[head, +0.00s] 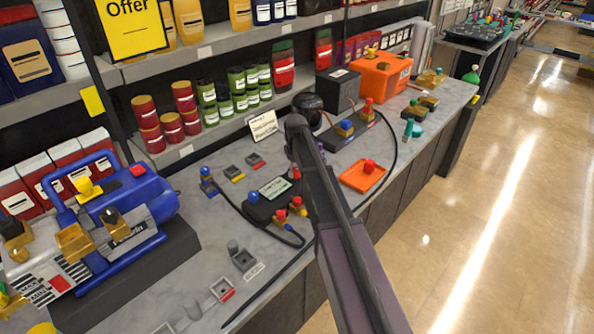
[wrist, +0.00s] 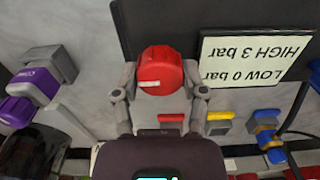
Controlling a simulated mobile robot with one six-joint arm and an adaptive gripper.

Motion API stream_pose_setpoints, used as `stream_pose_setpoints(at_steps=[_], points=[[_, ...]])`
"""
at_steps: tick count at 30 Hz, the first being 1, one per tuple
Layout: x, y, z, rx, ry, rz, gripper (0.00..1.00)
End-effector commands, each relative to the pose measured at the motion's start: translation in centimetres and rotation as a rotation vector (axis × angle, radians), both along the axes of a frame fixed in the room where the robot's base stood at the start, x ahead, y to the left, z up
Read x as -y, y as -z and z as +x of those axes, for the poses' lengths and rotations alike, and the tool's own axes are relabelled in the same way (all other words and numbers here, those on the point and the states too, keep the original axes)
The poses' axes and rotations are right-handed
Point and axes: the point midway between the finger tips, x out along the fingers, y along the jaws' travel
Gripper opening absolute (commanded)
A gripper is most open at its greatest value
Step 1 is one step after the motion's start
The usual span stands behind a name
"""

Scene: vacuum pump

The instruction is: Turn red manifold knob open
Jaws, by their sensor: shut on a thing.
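In the wrist view the red manifold knob (wrist: 160,68) sits between the two fingers of my gripper (wrist: 160,80), which is shut on it. The knob's round top with a pale label patch shows. The dark manifold body (wrist: 140,25) lies behind it, with a plate (wrist: 255,58) reading "LOW 0 bar" and "HIGH 3 bar", upside down here. In the head view the manifold (head: 262,208) rests on the counter with a blue knob (head: 253,197) at its left end. My arm covers most of the gripper and the held knob there.
A purple valve (wrist: 33,92) stands to one side in the wrist view; a blue valve (wrist: 268,136) to the other. Hoses cross the counter. A blue pump (head: 130,215) stands left, an orange tray (head: 363,176) right, and shelves of cans behind.

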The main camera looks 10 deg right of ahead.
Motion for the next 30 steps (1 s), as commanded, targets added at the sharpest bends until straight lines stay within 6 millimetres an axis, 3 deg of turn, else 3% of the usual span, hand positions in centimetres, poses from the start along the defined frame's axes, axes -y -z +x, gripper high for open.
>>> stream_pose_setpoints(at_steps=[15,16,19,30], points=[[-0.05,0.02,0.0,0.0,-0.029,0.0,0.08],[-0.05,0.02,0.0,0.0,-0.029,0.0,0.61],[-0.04,0.02,0.0,0.0,-0.028,0.0,0.9],[0.01,0.0,0.0,0.0,-0.026,0.0,0.9]])
